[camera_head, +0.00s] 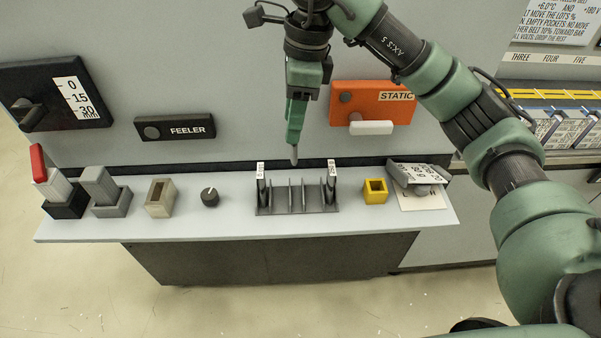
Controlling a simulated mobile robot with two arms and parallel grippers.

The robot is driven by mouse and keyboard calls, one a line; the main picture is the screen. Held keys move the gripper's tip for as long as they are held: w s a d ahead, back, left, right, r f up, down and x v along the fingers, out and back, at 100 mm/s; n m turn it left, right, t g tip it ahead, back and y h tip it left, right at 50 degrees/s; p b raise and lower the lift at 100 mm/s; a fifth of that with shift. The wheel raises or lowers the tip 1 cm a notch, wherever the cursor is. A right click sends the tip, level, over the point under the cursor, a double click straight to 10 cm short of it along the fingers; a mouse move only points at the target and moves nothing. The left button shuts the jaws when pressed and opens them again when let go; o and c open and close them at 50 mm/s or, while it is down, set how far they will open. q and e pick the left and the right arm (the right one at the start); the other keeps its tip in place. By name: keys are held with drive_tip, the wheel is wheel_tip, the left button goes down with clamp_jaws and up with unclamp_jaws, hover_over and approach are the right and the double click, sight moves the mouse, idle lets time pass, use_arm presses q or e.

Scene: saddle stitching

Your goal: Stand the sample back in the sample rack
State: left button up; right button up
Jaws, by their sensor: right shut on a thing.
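The sample rack (297,209) is a dark metal rack with several upright dividers and two taller tagged end posts. It stands on the middle of the light shelf. My right gripper (294,160) points down above and behind the rack, near its middle. It is shut on a thin thing, taken to be the sample, which is mostly hidden by the fingers or seen edge-on. Its outline is too small to tell, and it looks clear of the dividers. My left gripper is not in view.
On the shelf (230,228) stand grey blocks (100,188), a tan holder (160,198), a black knob (210,197), a yellow square holder (375,191) and a grey-white piece with numbers (418,175). A FEELER block (175,128) and an orange STATIC block (372,103) are on the panel behind.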

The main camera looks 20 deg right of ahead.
sight(296, 157)
drive_tip(key=f, duration=0.3)
drive_tip(key=f+p, duration=0.1)
drive_tip(key=f, duration=0.5)
drive_tip(key=shift+s+d+f+p, duration=0.1)
drive_tip(key=shift+d+p, duration=0.15)
drive_tip(key=shift+p, duration=0.15)
drive_tip(key=shift+f, duration=0.3)
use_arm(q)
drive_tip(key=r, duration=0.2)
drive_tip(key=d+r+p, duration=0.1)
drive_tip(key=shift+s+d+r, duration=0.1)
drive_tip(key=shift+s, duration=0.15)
use_arm(e)
wheel_tip(296, 157, down, 4)
drive_tip(key=shift+r, duration=0.1)
drive_tip(key=shift+f, duration=0.2)
drive_tip(key=o, duration=1.4)
drive_tip(key=shift+c, duration=0.2)
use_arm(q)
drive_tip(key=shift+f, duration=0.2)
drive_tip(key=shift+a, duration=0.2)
